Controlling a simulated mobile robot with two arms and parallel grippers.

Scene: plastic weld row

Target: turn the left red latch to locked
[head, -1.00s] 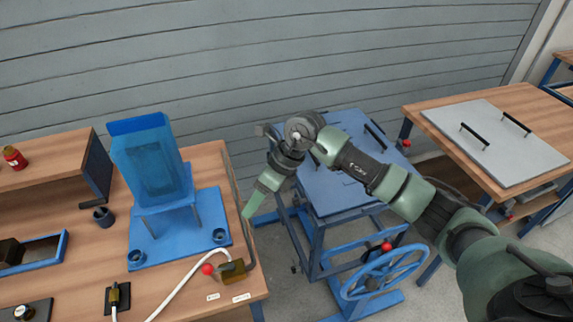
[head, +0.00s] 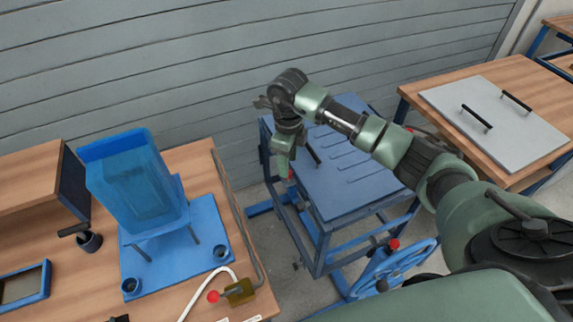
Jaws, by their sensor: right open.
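The left red latch (head: 291,174) shows only as a small patch of red at the left edge of the blue lidded stand (head: 345,182). My right gripper (head: 283,168) hangs over it, pointing down, and covers most of it. The gripper is open, but its jaws are seen edge-on. I cannot tell whether the fingers are around the latch or just beside it, nor which way the latch is turned. My left gripper is out of view.
A wooden bench with a blue hopper (head: 135,183) and a brass valve (head: 240,291) is at left. A grey panel (head: 492,120) lies on the right bench.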

